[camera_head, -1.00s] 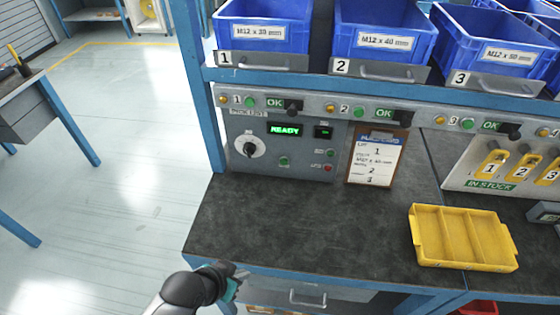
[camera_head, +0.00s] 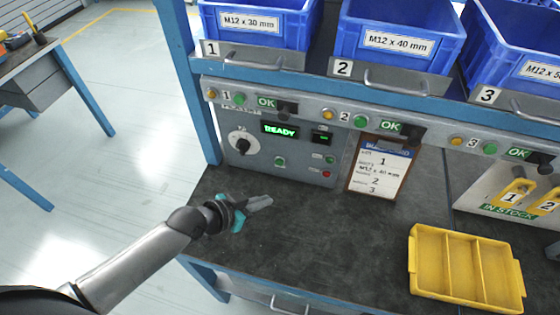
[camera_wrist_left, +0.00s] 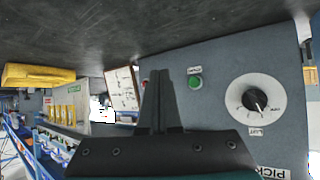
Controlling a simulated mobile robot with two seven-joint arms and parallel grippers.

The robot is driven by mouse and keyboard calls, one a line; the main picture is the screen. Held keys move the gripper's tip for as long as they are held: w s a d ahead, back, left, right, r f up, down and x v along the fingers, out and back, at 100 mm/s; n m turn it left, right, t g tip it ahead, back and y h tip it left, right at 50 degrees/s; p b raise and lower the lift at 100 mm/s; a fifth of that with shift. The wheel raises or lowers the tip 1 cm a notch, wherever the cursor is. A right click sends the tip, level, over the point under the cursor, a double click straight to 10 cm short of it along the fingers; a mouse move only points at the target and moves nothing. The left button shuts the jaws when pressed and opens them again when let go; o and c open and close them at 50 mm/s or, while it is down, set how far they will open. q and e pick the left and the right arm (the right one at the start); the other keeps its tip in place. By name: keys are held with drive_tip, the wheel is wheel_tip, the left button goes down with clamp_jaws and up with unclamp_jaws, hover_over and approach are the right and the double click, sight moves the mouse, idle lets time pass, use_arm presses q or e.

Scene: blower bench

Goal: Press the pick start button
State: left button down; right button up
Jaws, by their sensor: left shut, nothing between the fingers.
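The grey control panel (camera_head: 255,160) stands at the back of the bench, with a lit green READY display (camera_head: 280,130) and a white dial with a black knob (camera_head: 240,143). A green button (camera_head: 280,161) sits low in its middle. My left gripper (camera_head: 270,202) is shut and empty, above the dark bench top, in front of and below the panel, apart from the button. In the left wrist view, which is upside down, my left gripper (camera_wrist_left: 158,75) points at the panel; the green button (camera_wrist_left: 195,82) is just right of the fingertips. My right gripper is not in view.
More small buttons, including a red one (camera_head: 327,174), sit at the panel's right. A clipboard (camera_head: 378,168) leans beside it. A yellow divided tray (camera_head: 464,231) lies at the right. Blue bins (camera_head: 395,50) stand on the shelf above. The bench top's middle is clear.

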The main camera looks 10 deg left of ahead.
sight(279, 162)
use_arm(q)
drive_tip(key=w+b, duration=0.4)
drive_tip(key=w, duration=0.3)
drive_tip(key=shift+w+d+f, duration=0.1)
drive_tip(key=shift+w+d, duration=0.05)
drive_tip(key=shift+w, duration=0.1)
drive_tip(key=shift+w+b, duration=0.3)
drive_tip(key=shift+w, duration=0.4)
drive_tip(key=shift+w, duration=0.1)
idle(1.2)
drive_tip(key=shift+w, duration=0.3)
drive_tip(key=shift+w+b, duration=0.3)
drive_tip(key=shift+w, duration=0.1)
idle(0.6)
drive_tip(key=shift+s, duration=0.1)
drive_tip(key=shift+s+r+p, duration=0.2)
drive_tip(key=shift+s+p, duration=0.15)
drive_tip(key=shift+p, duration=0.15)
drive_tip(key=shift+s, duration=0.35)
drive_tip(key=shift+f, duration=0.1)
